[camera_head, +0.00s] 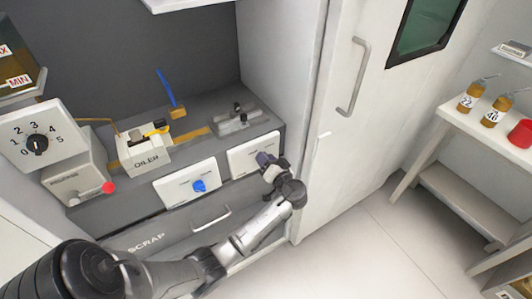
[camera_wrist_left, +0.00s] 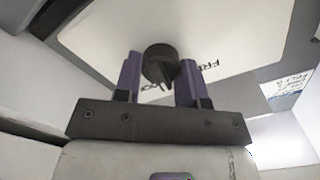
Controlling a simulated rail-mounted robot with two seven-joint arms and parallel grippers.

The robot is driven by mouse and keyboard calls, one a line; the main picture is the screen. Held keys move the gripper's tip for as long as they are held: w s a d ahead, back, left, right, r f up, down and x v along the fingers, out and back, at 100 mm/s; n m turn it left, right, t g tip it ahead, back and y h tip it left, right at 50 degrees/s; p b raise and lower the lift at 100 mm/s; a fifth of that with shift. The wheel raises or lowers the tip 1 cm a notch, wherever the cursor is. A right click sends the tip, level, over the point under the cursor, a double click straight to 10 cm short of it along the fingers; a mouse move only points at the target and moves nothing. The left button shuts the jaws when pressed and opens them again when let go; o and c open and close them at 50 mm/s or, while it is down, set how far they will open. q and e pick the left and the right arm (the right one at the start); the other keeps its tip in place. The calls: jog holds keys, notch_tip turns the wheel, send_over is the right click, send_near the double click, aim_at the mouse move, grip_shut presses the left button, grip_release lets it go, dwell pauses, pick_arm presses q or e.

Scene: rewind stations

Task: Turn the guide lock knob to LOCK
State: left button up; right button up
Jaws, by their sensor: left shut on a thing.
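The guide lock knob (camera_wrist_left: 160,66) is a dark round knob on a white panel (camera_head: 245,152) at the right of the front row in the head view. My left gripper (camera_head: 266,160) reaches this panel from below and hides the knob there. In the left wrist view, its purple fingers stand on either side of the knob and are shut on it. Part of the word FREE shows upside down at the knob's right.
A white panel with a blue knob (camera_head: 199,186) is left of the gripper. The oiler box (camera_head: 145,155), a red button (camera_head: 109,188) and a numbered dial (camera_head: 37,145) are further left. The SCRAP drawer (camera_head: 185,235) is below. A tall white door (camera_head: 350,130) stands close on the right.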

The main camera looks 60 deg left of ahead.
pick_arm(q)
jog(key=m+p, duration=0.3)
jog(key=m, duration=0.1)
jog(key=shift+r+p, duration=0.15)
jog(key=shift+p, duration=0.25)
jog(key=shift+w+m+p, duration=0.1)
jog(key=shift+m+p, duration=1)
jog(key=shift+m, duration=0.5)
jog(key=shift+f, duration=0.2)
jog(key=o, duration=0.9)
jog(key=shift+d, duration=0.1)
jog(key=shift+s+d+p, duration=0.2)
jog(key=shift+d+p, duration=0.2)
jog(key=shift+d, duration=3.05)
jog(key=shift+s+d+p, duration=0.2)
jog(key=shift+d+p, duration=0.2)
jog(key=shift+d, duration=3)
jog(key=shift+m, duration=0.4)
